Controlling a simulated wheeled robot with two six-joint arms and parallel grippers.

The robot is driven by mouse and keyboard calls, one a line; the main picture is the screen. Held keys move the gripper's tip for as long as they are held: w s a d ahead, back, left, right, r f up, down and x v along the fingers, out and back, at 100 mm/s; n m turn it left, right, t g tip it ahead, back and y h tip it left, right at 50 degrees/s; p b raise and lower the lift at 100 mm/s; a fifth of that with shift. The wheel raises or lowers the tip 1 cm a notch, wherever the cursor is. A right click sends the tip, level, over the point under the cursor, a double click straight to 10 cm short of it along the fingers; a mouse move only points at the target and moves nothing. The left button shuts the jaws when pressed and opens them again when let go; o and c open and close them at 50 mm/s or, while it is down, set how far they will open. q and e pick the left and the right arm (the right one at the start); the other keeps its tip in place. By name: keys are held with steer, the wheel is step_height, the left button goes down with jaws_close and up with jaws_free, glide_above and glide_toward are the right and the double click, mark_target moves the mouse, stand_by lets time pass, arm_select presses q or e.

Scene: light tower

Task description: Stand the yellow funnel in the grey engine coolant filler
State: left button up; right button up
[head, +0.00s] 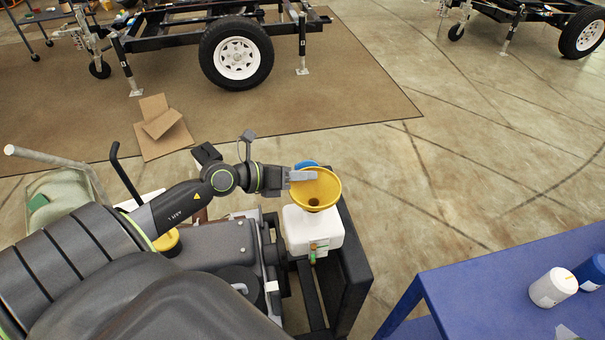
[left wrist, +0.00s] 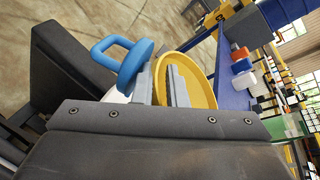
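The yellow funnel (head: 325,189) is upright, wide mouth up, over a white tank (head: 315,236). Its spout is hidden, so I cannot tell whether it sits in an opening. My left gripper (head: 303,175) is shut on the funnel's left rim, one finger inside the bowl and one outside. The left wrist view shows the funnel (left wrist: 207,82) with its wall between the grey fingers (left wrist: 163,85). A blue cap with a loop handle (left wrist: 122,62) is beside the funnel, partly hidden in the head view (head: 306,164). I cannot clearly make out a grey filler. My right gripper is not in view.
A black frame (head: 353,265) borders the tank on the right. Cardboard (head: 163,125) lies on the brown mat near a trailer wheel (head: 237,52). Floor right of the tank is clear.

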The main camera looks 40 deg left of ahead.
arm_select(q)
steer(key=o, duration=0.4)
steer(key=shift+d, duration=0.1)
steer(key=shift+o, duration=0.2)
steer(key=shift+s, duration=0.1)
steer(key=shift+s+a, duration=0.2)
steer(key=shift+a, duration=0.05)
steer(key=p+v, duration=1.4)
steer(key=v, duration=0.2)
steer(key=shift+s+r+p, duration=0.3)
steer(key=shift+s+p, duration=0.05)
steer(key=shift+s, duration=0.1)
